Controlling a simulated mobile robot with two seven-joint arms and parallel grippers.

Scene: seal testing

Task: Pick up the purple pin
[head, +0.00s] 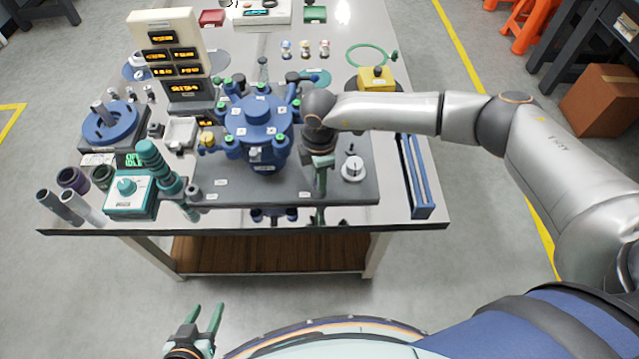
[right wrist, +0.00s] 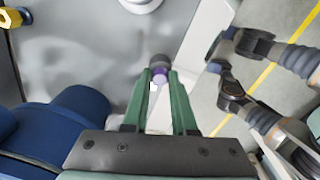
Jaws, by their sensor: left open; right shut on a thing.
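The purple pin (right wrist: 160,76) shows in the right wrist view as a short purple piece with a dark grey end. It sits between the tips of my right gripper (right wrist: 161,86), whose green fingers are shut on it. In the head view my right gripper (head: 321,176) points down over the front right of the grey base plate (head: 225,192), beside the blue vessel (head: 260,118). The pin cannot be made out there, so I cannot tell its height above the plate. My left gripper (head: 206,318) is open and empty in front of the table, at the bottom of the head view.
A white knob (head: 353,168) stands on the plate just right of my right gripper. A blue rail (head: 416,175) lies near the table's right edge. A teal control box (head: 129,192) and grey tubes (head: 62,207) stand at the front left. My right arm spans the table's right side.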

